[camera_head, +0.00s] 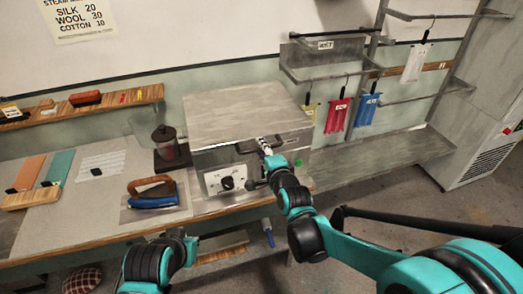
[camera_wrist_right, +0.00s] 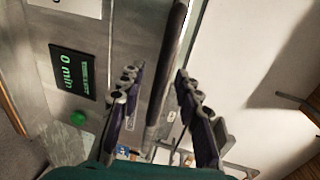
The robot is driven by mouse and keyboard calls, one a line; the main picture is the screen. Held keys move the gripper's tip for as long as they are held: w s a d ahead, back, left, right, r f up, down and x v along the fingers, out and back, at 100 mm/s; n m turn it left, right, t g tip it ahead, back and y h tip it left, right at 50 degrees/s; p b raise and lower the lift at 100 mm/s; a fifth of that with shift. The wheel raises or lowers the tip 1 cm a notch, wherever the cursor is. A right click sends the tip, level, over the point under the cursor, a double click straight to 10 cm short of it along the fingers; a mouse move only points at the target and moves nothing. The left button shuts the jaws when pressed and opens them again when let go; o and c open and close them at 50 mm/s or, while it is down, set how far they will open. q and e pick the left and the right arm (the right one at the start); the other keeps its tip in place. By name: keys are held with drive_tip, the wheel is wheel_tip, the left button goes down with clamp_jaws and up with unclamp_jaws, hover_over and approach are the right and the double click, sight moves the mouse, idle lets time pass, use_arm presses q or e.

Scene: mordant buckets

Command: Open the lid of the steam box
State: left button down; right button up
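The steam box (camera_head: 205,160) is a grey metal box on the bench, with its broad flat lid (camera_head: 235,110) down. A dark handle bar (camera_head: 247,147) runs along its front, and a dial panel is below. My right gripper (camera_head: 268,150) is at the right part of the handle. In the right wrist view the fingers of my right gripper (camera_wrist_right: 158,85) are spread, with the dark handle bar (camera_wrist_right: 168,70) passing between them. Gaps show beside the bar, so I see no grip on it.
A wall rack with coloured hanging swatches (camera_head: 337,115) is at the right. A timer display (camera_wrist_right: 73,70) reads "0 min" above a green button (camera_wrist_right: 78,118).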

drive_tip(key=shift+w+a, duration=0.2)
drive_tip(key=shift+w, duration=0.15)
clamp_jaws()
